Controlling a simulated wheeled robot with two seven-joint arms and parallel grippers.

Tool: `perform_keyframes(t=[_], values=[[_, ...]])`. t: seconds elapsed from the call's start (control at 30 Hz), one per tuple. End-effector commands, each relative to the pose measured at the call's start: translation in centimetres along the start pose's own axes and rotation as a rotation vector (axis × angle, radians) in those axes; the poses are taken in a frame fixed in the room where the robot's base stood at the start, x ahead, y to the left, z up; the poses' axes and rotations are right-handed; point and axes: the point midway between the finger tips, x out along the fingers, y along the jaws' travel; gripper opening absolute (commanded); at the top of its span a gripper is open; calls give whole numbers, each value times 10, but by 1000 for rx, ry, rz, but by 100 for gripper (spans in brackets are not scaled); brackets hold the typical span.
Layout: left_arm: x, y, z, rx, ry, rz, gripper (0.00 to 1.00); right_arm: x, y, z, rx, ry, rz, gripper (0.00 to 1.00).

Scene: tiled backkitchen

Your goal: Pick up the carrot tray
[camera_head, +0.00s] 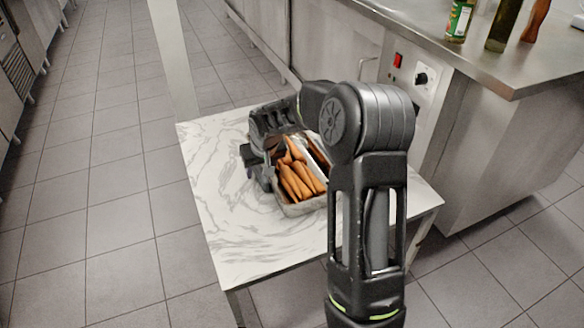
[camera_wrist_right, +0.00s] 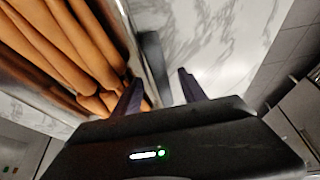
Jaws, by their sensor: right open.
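The carrot tray (camera_head: 304,209) is a metal tray on the white marble-patterned table, holding several orange carrots (camera_head: 297,183). My right arm reaches over it and partly hides its right and far sides. My right gripper (camera_head: 266,176) is at the tray's left edge, pointing down, open and not closed on anything. In the right wrist view its fingers (camera_wrist_right: 160,88) stand apart, one by the carrots and one over the bare table; the tray's rim (camera_wrist_right: 133,48) runs between them. I cannot tell whether they touch it. My left gripper is not in view.
The table (camera_head: 222,225) has free room left of and in front of the tray. A steel counter (camera_head: 480,62) with a red switch stands to the right, with a green-labelled jar (camera_head: 460,20) and bottles on top. A pale post (camera_head: 174,60) rises behind the table. Tiled floor lies left.

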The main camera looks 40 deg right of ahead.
Motion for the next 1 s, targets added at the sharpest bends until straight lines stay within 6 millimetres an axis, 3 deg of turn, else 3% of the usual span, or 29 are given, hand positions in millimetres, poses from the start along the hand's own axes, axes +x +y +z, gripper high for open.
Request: perform_keyframes(t=[0.4, 1.0], values=[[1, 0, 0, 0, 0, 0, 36, 2, 0, 1, 0, 0, 0, 49], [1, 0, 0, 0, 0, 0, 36, 2, 0, 1, 0, 0, 0, 0]])
